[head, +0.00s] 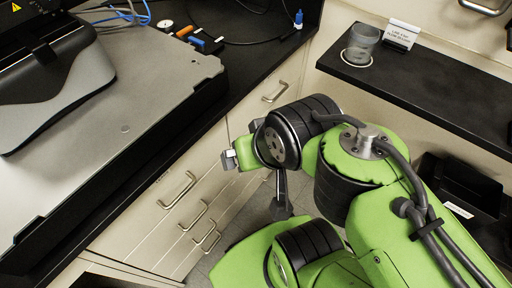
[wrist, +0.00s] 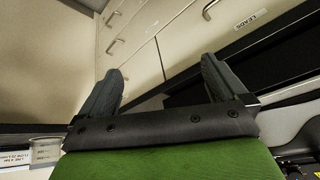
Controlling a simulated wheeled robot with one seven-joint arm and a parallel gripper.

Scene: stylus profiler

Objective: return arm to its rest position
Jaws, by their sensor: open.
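My green arm (head: 365,160) is folded in the lower right of the head view, with its wrist in front of the cream drawers. My gripper (wrist: 162,88) shows in the wrist view with its two dark fingers spread wide apart. Nothing is between the fingers. Beyond them are cream cabinet fronts and a dark recess. In the head view my arm's own links largely hide the gripper, and its fingers are hard to make out.
The profiler (head: 50,85) and its grey slab (head: 135,105) stand on the black bench at left. Drawer handles (head: 177,190) protrude below the bench. Cables lie at the back.

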